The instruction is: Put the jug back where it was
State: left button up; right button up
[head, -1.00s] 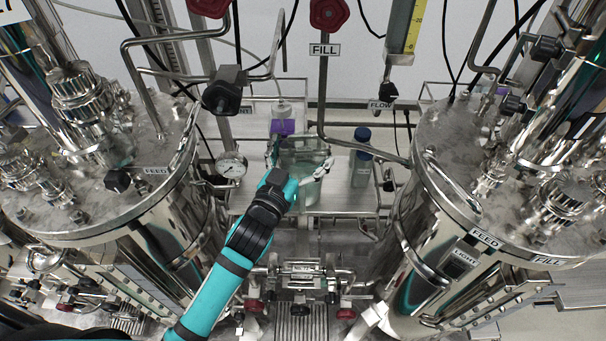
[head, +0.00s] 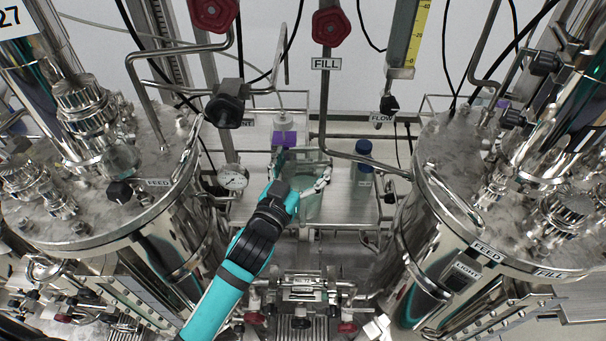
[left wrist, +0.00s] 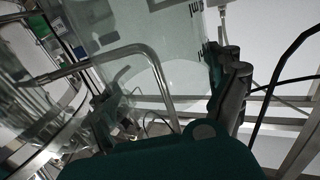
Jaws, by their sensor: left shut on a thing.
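The jug (head: 309,205) is clear, with a pale greenish tint inside. In the head view it is at the middle, in front of the metal shelf between the two steel tanks. My left gripper (head: 304,187) is shut on the jug from the near left side. In the left wrist view the jug's clear wall (left wrist: 160,35), with dark scale marks, fills the upper middle, and my left gripper's dark finger (left wrist: 228,88) is beside it. I cannot tell whether the jug's base touches the shelf. My right gripper is not in view.
A blue-capped bottle (head: 363,165) stands right of the jug on the shelf (head: 345,205). A purple-collared bottle (head: 284,138) stands behind the jug. The FILL pipe (head: 325,110) comes down close behind it. Steel tanks (head: 170,235) flank both sides, with a gauge (head: 233,178) at left.

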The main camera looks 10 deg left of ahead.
pick_arm(q)
jog(key=s+d+r+p, duration=0.2)
jog(key=s, duration=0.6)
jog(key=s+d+r+p, duration=0.1)
jog(key=s+r+p, duration=0.2)
jog(key=s, duration=0.4)
jog(key=s+a+f+n+y+b, duration=0.1)
jog(key=a+f+n+y+b, duration=0.15)
jog(key=a+f+b, duration=0.65)
jog(key=d+r+m+h+p, duration=0.2)
jog(key=d+r+p, duration=0.7)
jog(key=shift+w+d, duration=0.2)
jog(key=shift+d, duration=0.1)
jog(key=shift+w+m+h, duration=0.1)
jog(key=shift+m+h, duration=0.15)
